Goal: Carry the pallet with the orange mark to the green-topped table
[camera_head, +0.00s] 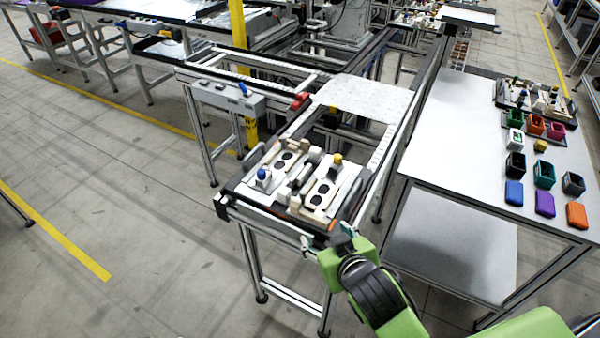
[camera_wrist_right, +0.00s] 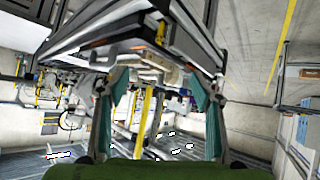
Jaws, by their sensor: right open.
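A dark pallet (camera_head: 232,188) with pale fixture blocks, one blue-knobbed and one yellow-knobbed, lies at the near end of the conveyor. A small orange mark (camera_head: 331,225) shows at its near right corner. My right gripper (camera_head: 326,236) is open at that corner, its teal fingers spread. In the right wrist view the open fingers (camera_wrist_right: 158,100) stand apart, with the underside of a framed structure above them. I cannot tell whether they touch the pallet. My left gripper is not in view. No green-topped table can be made out.
A pale grey table (camera_head: 450,150) stands right of the conveyor, holding another loaded pallet (camera_head: 497,98), coloured bins and blocks like the orange block (camera_head: 577,215). A control box (camera_head: 228,97) is left of the conveyor. The floor at left is open, with yellow lines.

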